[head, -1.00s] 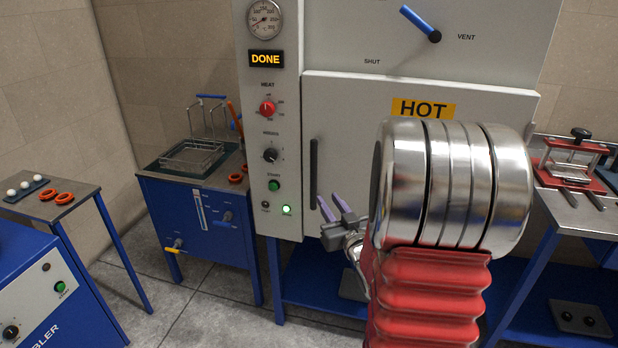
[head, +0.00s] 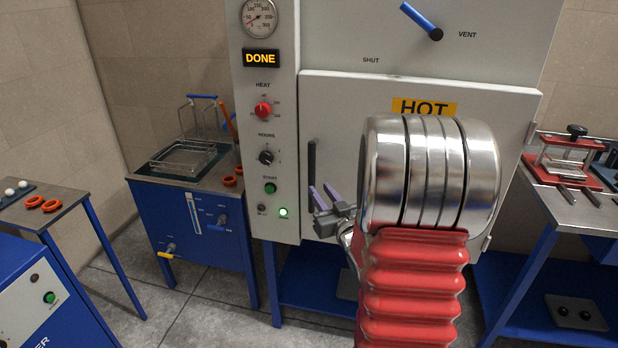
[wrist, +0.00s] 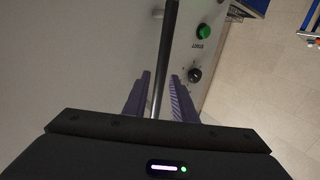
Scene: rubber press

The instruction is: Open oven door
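The grey oven door (head: 340,150) appears closed, with an orange HOT label (head: 424,107) on it. Its black vertical handle bar (head: 311,162) is at the door's left edge. My gripper (head: 322,192) is open at the lower part of the handle. In the wrist view, the handle bar (wrist: 165,60) runs down between the two purple fingers of my gripper (wrist: 160,95), with gaps showing beside it. Where the bar's lower end lies is hidden by the gripper body. My arm covers the middle of the door in the head view.
The control panel (head: 265,120) left of the door shows DONE, with knobs and a green start button. A blue vent lever (head: 421,21) sits above the door. A blue tank with a wire basket (head: 182,158) stands left. A bench with a red press (head: 564,165) stands right.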

